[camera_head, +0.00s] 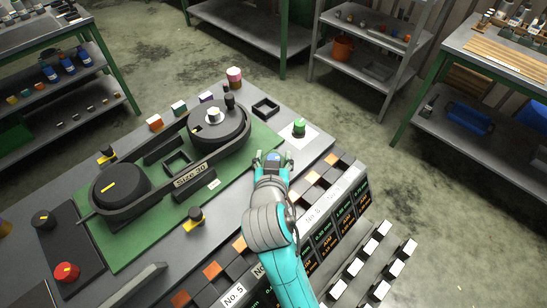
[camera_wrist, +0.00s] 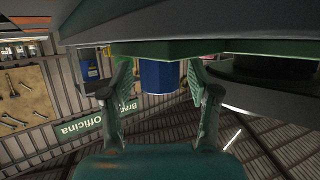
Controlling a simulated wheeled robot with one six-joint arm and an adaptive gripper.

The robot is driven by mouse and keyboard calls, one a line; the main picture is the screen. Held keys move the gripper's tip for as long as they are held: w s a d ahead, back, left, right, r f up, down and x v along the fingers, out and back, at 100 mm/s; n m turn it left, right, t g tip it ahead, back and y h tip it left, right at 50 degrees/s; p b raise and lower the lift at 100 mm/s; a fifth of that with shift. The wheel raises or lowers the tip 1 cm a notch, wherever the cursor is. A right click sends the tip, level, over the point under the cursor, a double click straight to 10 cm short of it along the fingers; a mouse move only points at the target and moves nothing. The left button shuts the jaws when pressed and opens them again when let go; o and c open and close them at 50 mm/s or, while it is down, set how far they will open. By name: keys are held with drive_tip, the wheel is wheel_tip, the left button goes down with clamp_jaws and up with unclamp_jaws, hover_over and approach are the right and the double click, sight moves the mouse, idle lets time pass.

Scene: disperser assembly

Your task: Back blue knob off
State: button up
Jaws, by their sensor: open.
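The blue knob (camera_wrist: 160,77) is a short cylinder against the edge of the green plate (camera_wrist: 215,46) in the wrist view. My gripper (camera_wrist: 160,92) is open, with one finger on each side of the knob and a visible gap to both. In the head view my gripper (camera_head: 272,157) is at the right edge of the green plate (camera_head: 240,165), and the top of the blue knob shows between its fingers. The knob's lower part is hidden there by my gripper. Contact between fingers and knob cannot be seen.
The dark disperser body (camera_head: 165,165) with its round drums lies left of my gripper. A green knob (camera_head: 299,128) stands on a white square behind it to the right. A yellow-and-black knob (camera_head: 195,217) is at the front. Labelled bins (camera_head: 318,215) line the bench's front edge.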

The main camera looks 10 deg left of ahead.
clamp_jaws()
drive_tip(key=shift+n+y, duration=0.3)
drive_tip(key=n+g+y, duration=0.1)
drive_tip(key=n+y, duration=0.3)
drive_tip(key=shift+d+y, duration=0.15)
drive_tip(key=shift+y, duration=0.15)
drive_tip(key=n+g+y, duration=0.4)
drive_tip(key=n, duration=0.1)
drive_tip(key=shift+w+y, duration=0.1)
drive_tip(key=shift+y, duration=0.2)
drive_tip(key=n+g+y, duration=0.1)
drive_tip(key=n+g, duration=0.2)
drive_tip(key=n+g+y, duration=0.1)
drive_tip(key=n+g, duration=0.1)
drive_tip(key=g, duration=0.1)
drive_tip(key=shift+n+y, duration=0.3)
drive_tip(key=shift+n, duration=0.1)
drive_tip(key=n+g, duration=0.4)
drive_tip(key=g, duration=0.1)
drive_tip(key=shift+a+n+g, duration=0.2)
drive_tip(key=shift+n+g, duration=0.1)
drive_tip(key=shift+s, duration=0.2)
